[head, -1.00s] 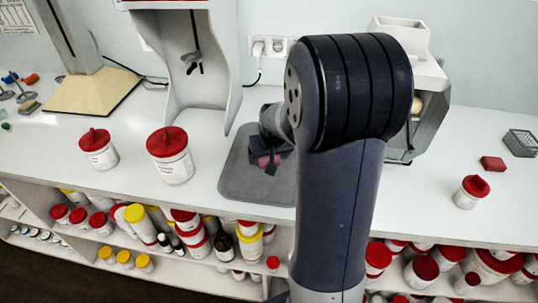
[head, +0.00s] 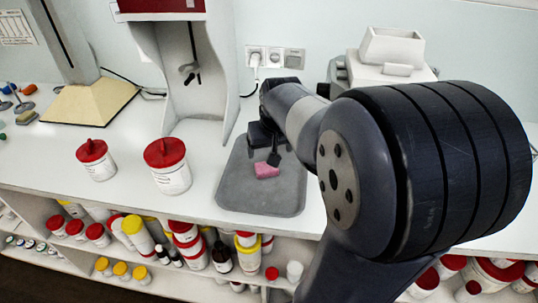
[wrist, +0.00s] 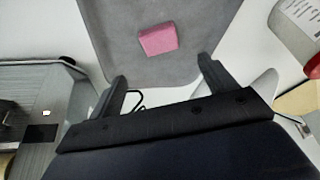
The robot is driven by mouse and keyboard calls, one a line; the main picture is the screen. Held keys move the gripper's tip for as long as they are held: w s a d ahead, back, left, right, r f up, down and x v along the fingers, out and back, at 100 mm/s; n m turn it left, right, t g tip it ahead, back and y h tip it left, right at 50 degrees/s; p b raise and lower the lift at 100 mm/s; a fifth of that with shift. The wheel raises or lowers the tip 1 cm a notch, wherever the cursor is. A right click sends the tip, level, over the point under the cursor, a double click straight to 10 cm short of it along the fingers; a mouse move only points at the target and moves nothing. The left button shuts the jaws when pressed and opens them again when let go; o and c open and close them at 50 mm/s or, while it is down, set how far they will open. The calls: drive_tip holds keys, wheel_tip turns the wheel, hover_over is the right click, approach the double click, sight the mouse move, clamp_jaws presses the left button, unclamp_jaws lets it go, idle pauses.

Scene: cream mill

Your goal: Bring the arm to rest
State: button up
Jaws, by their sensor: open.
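My gripper (head: 265,150) is above the far part of the grey tray (head: 248,200) on the white bench. In the wrist view its two fingers (wrist: 162,80) stand wide apart with nothing between them. A pink block (head: 266,170) lies on the tray. In the wrist view the pink block (wrist: 158,39) sits beyond the fingertips, apart from them. My arm covers the right part of the bench in the head view.
Two white jars with red lids (head: 168,166) (head: 96,160) stand left of the tray. A white stand (head: 190,70) is behind it, and a machine with a white hopper (head: 392,46) is behind my arm. Shelves below hold several jars.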

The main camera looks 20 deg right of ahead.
sight(266, 166)
drive_tip(key=shift+s+r, duration=0.2)
drive_tip(key=shift+r, duration=0.3)
drive_tip(key=x, duration=1.2)
drive_tip(key=shift+s+f, duration=0.1)
drive_tip(key=shift+p, duration=0.35)
drive_tip(key=shift+r, duration=1.4)
